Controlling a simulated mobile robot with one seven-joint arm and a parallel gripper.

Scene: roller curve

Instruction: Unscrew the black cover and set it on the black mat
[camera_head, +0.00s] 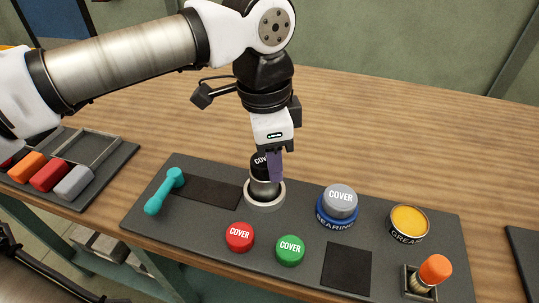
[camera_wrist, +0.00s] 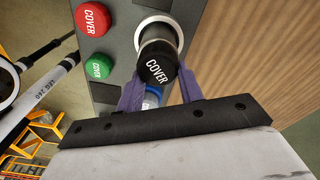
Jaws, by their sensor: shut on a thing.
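The black cover (camera_head: 260,159) sits at the top of a dark and metallic post, which stands in a pale ring (camera_head: 265,194) on the grey board. The cover also shows in the wrist view (camera_wrist: 158,66), with its white lettering facing the camera. My gripper (camera_head: 272,166) points down at the cover, its purple fingers shut on the cover's sides. The fingers flank the cover in the wrist view (camera_wrist: 159,88). I cannot tell whether the cover is still threaded on. The square black mat (camera_head: 346,268) lies bare at the board's front right.
A red cover (camera_head: 240,237) and green cover (camera_head: 290,250) lie in front of the ring. A grey-topped blue bearing tin (camera_head: 338,205), grease tin (camera_head: 408,222) and orange-topped brush (camera_head: 433,271) stand right. A teal tool (camera_head: 165,191) lies left.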

